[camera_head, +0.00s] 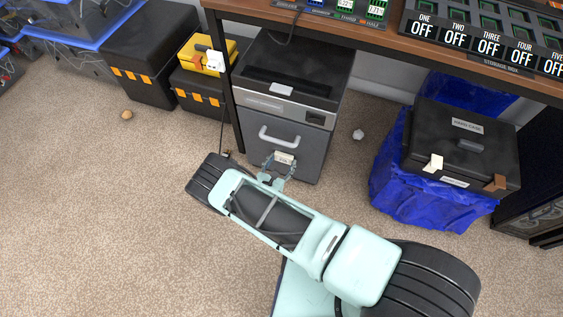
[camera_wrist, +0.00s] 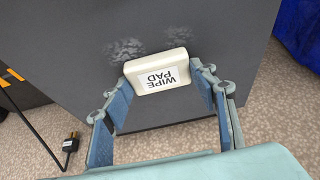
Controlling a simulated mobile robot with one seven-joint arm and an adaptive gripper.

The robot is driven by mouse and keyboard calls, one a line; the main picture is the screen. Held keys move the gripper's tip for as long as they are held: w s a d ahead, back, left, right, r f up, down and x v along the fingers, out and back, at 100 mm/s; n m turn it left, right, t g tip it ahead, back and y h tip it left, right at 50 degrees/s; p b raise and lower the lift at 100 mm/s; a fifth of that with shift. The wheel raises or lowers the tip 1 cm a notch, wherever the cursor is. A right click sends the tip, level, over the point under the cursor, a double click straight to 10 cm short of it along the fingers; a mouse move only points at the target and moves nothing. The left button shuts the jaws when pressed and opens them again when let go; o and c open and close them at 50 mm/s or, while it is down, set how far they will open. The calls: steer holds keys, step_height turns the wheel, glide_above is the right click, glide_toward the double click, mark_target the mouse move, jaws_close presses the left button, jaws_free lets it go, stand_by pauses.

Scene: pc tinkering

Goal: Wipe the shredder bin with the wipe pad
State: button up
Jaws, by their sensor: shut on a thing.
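The shredder bin (camera_head: 307,148) is a dark grey cabinet with a light handle, standing under the table. Its front face fills much of the wrist view (camera_wrist: 210,35), with two pale smudges (camera_wrist: 124,49) beside and above the pad. The wipe pad (camera_wrist: 157,74) is a cream block with "WIPE PAD" printed on it. It also shows in the head view (camera_head: 285,158), just below the bin's handle. My gripper (camera_wrist: 160,85) is shut on the pad, one finger at each side. The pad is at the bin's front; I cannot tell whether it touches.
A blue-covered stand (camera_head: 437,205) with a black case (camera_head: 462,142) is to the right. Black boxes with orange latches (camera_head: 150,55) and a yellow toolbox (camera_head: 205,52) are to the left. A plug and cable (camera_wrist: 70,143) lie at the bin's left. A crumpled paper (camera_head: 358,134) lies on the carpet.

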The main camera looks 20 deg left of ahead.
steer(key=shift+w+r+p, duration=0.15)
steer(key=shift+r+p, duration=0.6)
steer(key=shift+r, duration=0.5)
steer(key=shift+f+b, duration=1.1)
steer(key=shift+f, duration=0.2)
steer(key=shift+s+r+p, duration=0.2)
steer(key=shift+r+p, duration=0.95)
steer(key=shift+r, duration=0.15)
steer(key=shift+w+f+b, duration=0.15)
steer(key=shift+f+b, duration=1)
steer(key=shift+f, duration=0.2)
steer(key=shift+r, duration=0.1)
steer(key=shift+s+a, duration=0.1)
steer(key=shift+s, duration=0.85)
steer(key=s, duration=0.7)
steer(key=shift+a+p, duration=0.25)
steer(key=shift+p, duration=0.15)
